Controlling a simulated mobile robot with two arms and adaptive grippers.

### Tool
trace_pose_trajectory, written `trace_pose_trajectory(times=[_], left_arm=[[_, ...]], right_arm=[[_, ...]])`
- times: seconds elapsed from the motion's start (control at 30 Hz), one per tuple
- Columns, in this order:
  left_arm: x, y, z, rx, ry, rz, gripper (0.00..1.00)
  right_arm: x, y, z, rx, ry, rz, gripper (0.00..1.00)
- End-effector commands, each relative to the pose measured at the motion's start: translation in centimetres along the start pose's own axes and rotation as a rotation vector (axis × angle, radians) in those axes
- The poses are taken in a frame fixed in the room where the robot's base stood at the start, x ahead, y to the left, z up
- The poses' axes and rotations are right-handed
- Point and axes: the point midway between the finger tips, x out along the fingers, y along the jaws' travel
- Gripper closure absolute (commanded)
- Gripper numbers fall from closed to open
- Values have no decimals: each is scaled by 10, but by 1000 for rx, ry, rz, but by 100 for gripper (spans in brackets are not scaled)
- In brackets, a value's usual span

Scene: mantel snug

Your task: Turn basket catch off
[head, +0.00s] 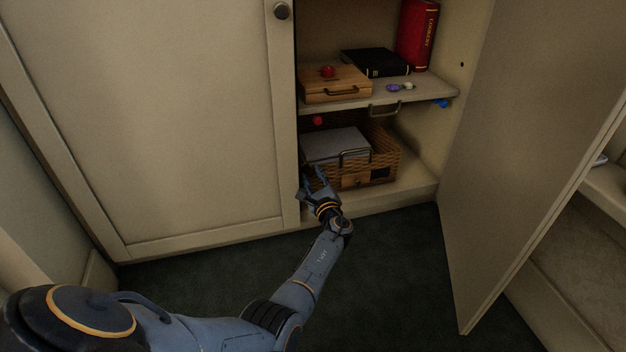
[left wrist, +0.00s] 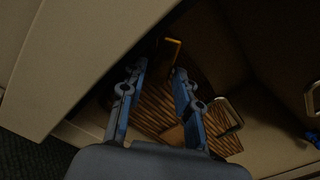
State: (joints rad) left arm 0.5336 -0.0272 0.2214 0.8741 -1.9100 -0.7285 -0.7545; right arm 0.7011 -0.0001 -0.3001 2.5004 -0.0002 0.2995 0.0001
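A wicker basket (head: 390,160) stands on the cupboard's bottom shelf, with a grey lid-like slab (head: 332,144) and a metal handle (head: 354,157) at its top. A small wooden piece (head: 352,182) and a dark patch (head: 380,173) show on its front; I cannot tell which part is the catch. My left gripper (head: 314,178) is at the basket's front left. In the left wrist view the left gripper (left wrist: 160,72) has its fingers apart, with wicker (left wrist: 155,110) between and beyond them and a yellowish bracket (left wrist: 172,50) past the tips. Contact is unclear. My right gripper is out of view.
The shelf above (head: 430,92) holds a wooden box (head: 335,86), a black book (head: 375,63) and a red book (head: 417,35). A closed door (head: 160,120) stands left of the opening; an open door (head: 530,150) stands right. The dark floor (head: 400,270) is clear.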

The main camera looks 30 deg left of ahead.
Motion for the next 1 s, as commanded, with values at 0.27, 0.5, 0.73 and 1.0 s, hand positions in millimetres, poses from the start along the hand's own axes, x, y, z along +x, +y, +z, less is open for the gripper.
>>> trace_pose_trajectory(times=[0.27, 0.5, 0.73, 1.0], left_arm=[[0, 0, 0, 0, 0, 0, 98], [-1, 0, -1, -8, 1, 0, 100], [-1, -2, -2, -78, 1, -1, 100], [-1, -7, -2, -280, 0, -2, 100]], right_arm=[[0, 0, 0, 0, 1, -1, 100], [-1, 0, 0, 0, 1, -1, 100], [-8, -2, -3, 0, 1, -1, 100], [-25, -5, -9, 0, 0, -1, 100]])
